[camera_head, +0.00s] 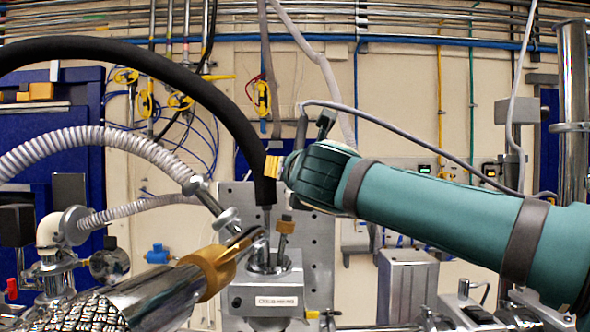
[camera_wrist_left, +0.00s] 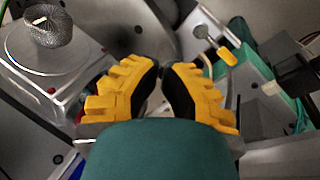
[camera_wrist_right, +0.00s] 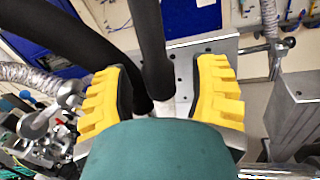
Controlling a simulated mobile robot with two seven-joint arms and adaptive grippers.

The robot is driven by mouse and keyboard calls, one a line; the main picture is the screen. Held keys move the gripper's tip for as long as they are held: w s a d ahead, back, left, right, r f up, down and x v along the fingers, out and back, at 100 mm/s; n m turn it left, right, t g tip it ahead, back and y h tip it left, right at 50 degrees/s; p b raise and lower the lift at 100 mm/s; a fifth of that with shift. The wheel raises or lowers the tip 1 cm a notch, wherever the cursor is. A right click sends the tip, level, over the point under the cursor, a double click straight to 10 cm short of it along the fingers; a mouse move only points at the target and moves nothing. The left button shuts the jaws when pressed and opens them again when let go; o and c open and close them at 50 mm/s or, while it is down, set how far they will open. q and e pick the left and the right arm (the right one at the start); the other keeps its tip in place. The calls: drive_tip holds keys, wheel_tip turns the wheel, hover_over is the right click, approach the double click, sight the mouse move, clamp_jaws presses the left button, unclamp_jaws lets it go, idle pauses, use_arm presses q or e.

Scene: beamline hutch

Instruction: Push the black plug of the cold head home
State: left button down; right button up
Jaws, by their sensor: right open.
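The black plug (camera_head: 265,191) is the lower end of a thick black hose that arcs in from the left. It stands upright above the grey cold head block (camera_head: 285,281), with a thin metal stem below it. My right gripper (camera_head: 272,166) comes in from the right with its yellow fingers beside the plug, its far finger hidden.
A ribbed white hose (camera_head: 100,133) and a foil-wrapped metal tube with a brass collar (camera_head: 208,271) crowd the block's left side. A grey plate (camera_head: 318,240) stands behind. In the left wrist view, a mesh cup (camera_wrist_left: 48,25) sits on a metal plate.

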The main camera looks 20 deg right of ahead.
drive_tip(key=shift+w, duration=0.1)
drive_tip(key=c, duration=1)
drive_tip(key=shift+a+f+b, duration=0.15)
drive_tip(key=shift+f+b, duration=0.5)
drive_tip(key=shift+f, duration=0.1)
drive_tip(key=shift+a+f+b, duration=0.1)
drive_tip(key=shift+f+b, duration=0.5)
drive_tip(key=shift+f, duration=0.15)
drive_tip(key=shift+r, duration=0.1)
drive_tip(key=o, duration=1)
drive_tip(key=s+a, duration=0.1)
drive_tip(key=s, duration=1.1)
